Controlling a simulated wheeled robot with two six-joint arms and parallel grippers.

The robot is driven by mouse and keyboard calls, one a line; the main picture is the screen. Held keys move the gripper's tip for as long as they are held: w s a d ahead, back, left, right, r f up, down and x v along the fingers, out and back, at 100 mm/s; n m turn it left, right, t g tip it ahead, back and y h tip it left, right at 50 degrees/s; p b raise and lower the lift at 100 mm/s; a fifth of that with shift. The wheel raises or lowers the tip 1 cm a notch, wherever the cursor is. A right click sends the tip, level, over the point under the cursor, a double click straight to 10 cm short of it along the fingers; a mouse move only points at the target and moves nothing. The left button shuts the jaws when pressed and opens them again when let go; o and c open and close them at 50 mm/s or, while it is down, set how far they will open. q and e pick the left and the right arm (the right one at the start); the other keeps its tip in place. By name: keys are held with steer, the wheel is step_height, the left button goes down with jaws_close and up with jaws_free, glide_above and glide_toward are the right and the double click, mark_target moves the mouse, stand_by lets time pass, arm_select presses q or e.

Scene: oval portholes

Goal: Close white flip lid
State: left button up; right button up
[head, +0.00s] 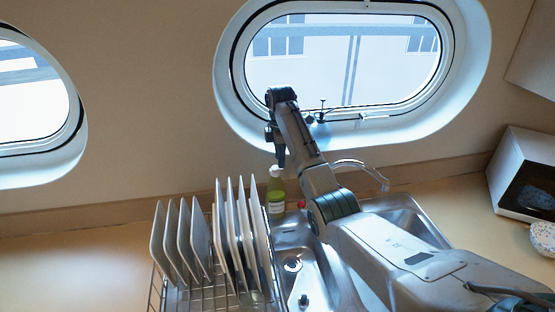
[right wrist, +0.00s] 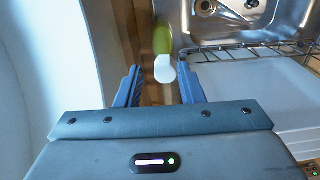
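A green bottle (head: 276,194) with a white flip lid (head: 275,171) stands behind the sink, next to the dish rack. In the right wrist view the green bottle (right wrist: 162,38) is blurred, and its white lid (right wrist: 164,69) shows as a rounded white piece toward me. How far the lid is hinged open is not clear. My right gripper (head: 279,158) points down just above the bottle's top in the head view. In the right wrist view my right gripper (right wrist: 160,84) is open, its two blue fingers either side of the lid with gaps. My left gripper is not in view.
A wire dish rack (head: 158,291) with several upright white plates (head: 233,228) stands left of the sink (head: 405,208). A curved tap (head: 362,168) rises behind the sink. A small spray bottle (head: 321,113) stands on the porthole sill. The counter at far left is clear.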

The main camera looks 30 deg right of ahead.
steer(key=shift+f, duration=0.5)
steer(key=shift+s+f, duration=0.2)
steer(key=shift+s, duration=0.05)
steer(key=shift+s+d, duration=0.1)
steer(key=shift+s, duration=0.05)
steer(key=shift+f, duration=0.1)
steer(key=shift+d, duration=0.1)
steer(key=shift+f, duration=0.1)
steer(key=c, duration=0.3)
jaws_close()
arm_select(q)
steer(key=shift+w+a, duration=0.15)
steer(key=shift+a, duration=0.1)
arm_select(e)
steer(key=shift+d+f+y, duration=0.15)
steer(key=shift+d+y, duration=0.05)
steer(key=shift+y, duration=0.5)
